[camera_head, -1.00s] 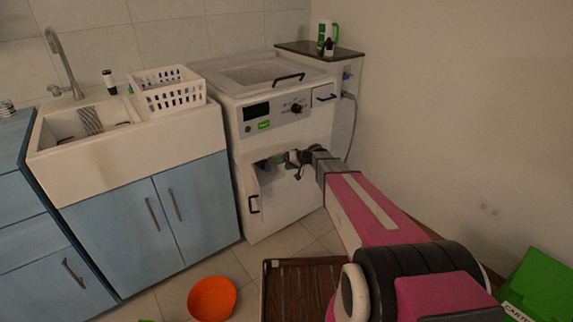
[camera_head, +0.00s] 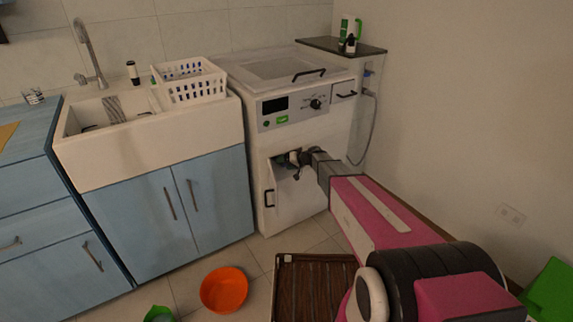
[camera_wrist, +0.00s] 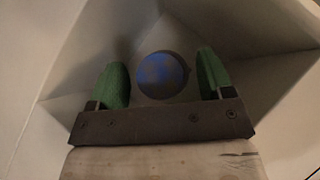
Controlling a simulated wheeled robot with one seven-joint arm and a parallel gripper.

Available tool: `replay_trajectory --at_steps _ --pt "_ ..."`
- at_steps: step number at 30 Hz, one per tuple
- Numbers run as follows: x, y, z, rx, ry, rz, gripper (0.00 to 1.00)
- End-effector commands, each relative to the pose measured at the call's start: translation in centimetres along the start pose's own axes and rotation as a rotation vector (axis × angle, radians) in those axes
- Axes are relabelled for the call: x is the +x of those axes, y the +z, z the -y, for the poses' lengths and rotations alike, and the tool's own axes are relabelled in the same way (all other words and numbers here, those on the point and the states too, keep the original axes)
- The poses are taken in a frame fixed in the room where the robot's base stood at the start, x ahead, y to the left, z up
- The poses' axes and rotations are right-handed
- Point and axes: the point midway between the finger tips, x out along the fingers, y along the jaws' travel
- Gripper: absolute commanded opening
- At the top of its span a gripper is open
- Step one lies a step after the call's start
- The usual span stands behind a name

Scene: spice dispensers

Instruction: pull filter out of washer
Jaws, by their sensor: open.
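The washer (camera_head: 330,118) is a white machine with a control panel, standing right of the sink cabinet. The hatch (camera_head: 300,196) low on its front is open. In the wrist view, the filter (camera_wrist: 162,74) is a round dark disc with a blue middle, inside a pale recess. My gripper (camera_wrist: 161,80) has two green fingers, open, one on each side of the filter as seen from the wrist. I cannot tell whether they touch it. In the head view my gripper (camera_head: 294,158) is at the hatch opening, largely hidden by my own arm.
An orange bowl (camera_head: 224,290) and a brown slatted tray (camera_head: 314,290) are on the floor before the washer. A white basket (camera_head: 190,82) stands by the sink (camera_head: 110,112). A green box (camera_head: 550,292) is at lower right. Recess walls lie close around the fingers.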

Motion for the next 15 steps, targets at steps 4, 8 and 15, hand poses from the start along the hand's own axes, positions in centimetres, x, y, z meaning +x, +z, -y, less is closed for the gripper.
replay_trajectory --at_steps 4,8,15 --pt "-0.02 0.00 0.00 0.000 0.000 0.000 0.41" --pt "-0.03 0.00 0.00 0.000 0.000 0.000 0.20" --pt "-0.06 0.01 0.00 0.000 0.000 0.000 0.11"
